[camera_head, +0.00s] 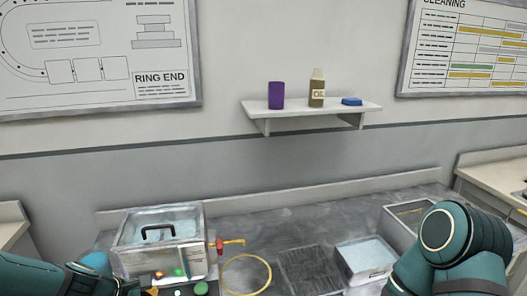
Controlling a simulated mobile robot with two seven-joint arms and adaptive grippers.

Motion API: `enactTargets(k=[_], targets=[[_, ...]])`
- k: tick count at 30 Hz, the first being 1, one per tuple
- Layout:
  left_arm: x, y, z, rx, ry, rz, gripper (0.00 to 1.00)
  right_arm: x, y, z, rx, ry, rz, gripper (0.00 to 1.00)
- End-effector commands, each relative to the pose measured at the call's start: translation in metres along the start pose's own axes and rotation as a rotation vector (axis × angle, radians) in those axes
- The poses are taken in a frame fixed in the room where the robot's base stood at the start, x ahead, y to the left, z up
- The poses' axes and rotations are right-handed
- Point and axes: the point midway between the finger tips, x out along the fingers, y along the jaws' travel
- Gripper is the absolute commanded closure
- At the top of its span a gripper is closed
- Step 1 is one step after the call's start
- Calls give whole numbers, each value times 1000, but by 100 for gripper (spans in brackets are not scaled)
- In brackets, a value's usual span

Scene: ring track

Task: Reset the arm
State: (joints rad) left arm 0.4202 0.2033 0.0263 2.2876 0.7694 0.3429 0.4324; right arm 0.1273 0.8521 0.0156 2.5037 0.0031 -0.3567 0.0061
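My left arm enters at the lower left, and the dark end of my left gripper (125,286) shows at the bottom edge, in front of the lidded clear box. Its fingers are too small and cut off to tell whether they are open or shut, or whether they hold anything. My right arm (450,240) stands bent at the lower right, in front of the right end of the bench. Its gripper is out of view.
A lidded box (160,232), red-yellow tap (230,242), yellow ring (247,274), dark ribbed tray (308,272) and bin of pale blue contents (366,258) crowd the grey bench (290,225). A wall shelf (350,107) holds a purple cup, a bottle and a blue item.

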Motion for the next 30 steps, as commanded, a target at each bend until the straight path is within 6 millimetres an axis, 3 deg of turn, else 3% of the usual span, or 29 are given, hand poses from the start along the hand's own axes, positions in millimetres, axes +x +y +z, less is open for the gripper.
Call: enactTargets(k=[1,8,16,22,30], targets=[[19,-16,4,59,3,-52,100,0,0,0,0,1,0,53],[79,-72,13,411,33,-209,100,0,0,-1,1,2,0,53],[152,-160,49,1032,-53,-337,100,0,0,0,0,1,0,53],[175,-200,75,1325,-144,-323,100,0,0,0,0,1,0,53],[179,-208,82,1391,-167,-310,100,0,0,0,0,1,0,53]])
